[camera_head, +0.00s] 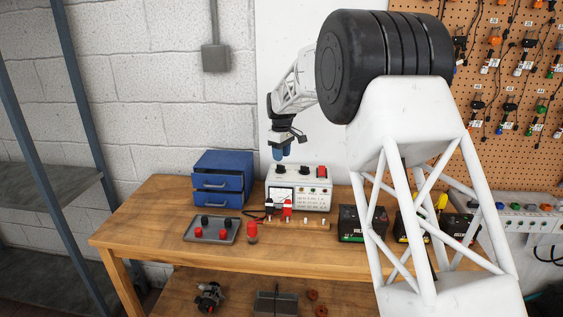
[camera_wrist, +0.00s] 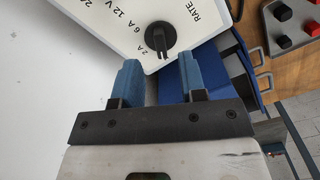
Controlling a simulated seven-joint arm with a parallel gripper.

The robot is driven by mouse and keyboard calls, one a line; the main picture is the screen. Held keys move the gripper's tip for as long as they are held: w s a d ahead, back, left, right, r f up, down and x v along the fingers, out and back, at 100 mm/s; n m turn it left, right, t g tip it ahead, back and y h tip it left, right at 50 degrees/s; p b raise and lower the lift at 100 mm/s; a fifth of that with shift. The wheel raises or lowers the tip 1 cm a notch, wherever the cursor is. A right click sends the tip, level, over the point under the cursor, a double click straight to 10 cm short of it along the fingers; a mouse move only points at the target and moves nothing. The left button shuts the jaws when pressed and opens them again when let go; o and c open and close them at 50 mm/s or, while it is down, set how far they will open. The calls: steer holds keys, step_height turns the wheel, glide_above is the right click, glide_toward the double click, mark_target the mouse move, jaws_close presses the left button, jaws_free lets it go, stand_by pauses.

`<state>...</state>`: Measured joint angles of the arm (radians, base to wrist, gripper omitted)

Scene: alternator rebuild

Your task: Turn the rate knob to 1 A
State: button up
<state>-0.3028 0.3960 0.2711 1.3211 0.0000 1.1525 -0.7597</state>
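The charger (camera_head: 314,201) is a white box on the bench with a meter, knobs and a red switch. The rate knob (camera_wrist: 160,38) is round and black with a raised grip bar, beside the printed word RATE. I read "2 A", "6 A" and "12 V" near it; I cannot read a 1 A mark. The bar seems to lie roughly up-down in the wrist view, but I cannot tell which mark it points to. My gripper (camera_wrist: 160,78) is open and empty, its blue fingers apart from the knob. In the head view my gripper (camera_head: 279,152) is above the charger's left part.
A blue drawer cabinet (camera_head: 223,180) stands just left of the charger. Dark batteries (camera_head: 350,224) stand to the right. Bare bench (camera_head: 135,223) shows at left.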

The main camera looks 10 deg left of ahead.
mark_target(283, 166)
steer(key=shift+r, duration=1.6)
steer(key=shift+s+d+r, duration=0.3)
steer(key=shift+d, duration=0.05)
steer(key=s+d+r+m, duration=0.2)
steer(key=s+d+r, duration=0.3)
steer(key=s, duration=0.5)
steer(key=s+d+r+m+t, duration=0.1)
steer(key=s+d+r+m, duration=0.1)
steer(key=s+d, duration=0.65)
steer(key=s+d+r+m, duration=0.2)
steer(key=s+d+r, duration=0.3)
steer(key=s, duration=0.5)
steer(key=s+d+f+m, duration=0.2)
steer(key=s+d+f, duration=0.1)
steer(key=s, duration=0.8)
steer(key=s+d+f+m+t, duration=0.1)
steer(key=s+d+f+m, duration=0.1)
steer(key=s, duration=0.9)
steer(key=s+d+f+m, duration=0.2)
steer(key=s+d+f, duration=0.3)
steer(key=s, duration=0.6)
steer(key=shift+s+f+t, duration=0.2)
steer(key=shift+s+t, duration=0.1)
steer(key=shift+s, duration=0.1)
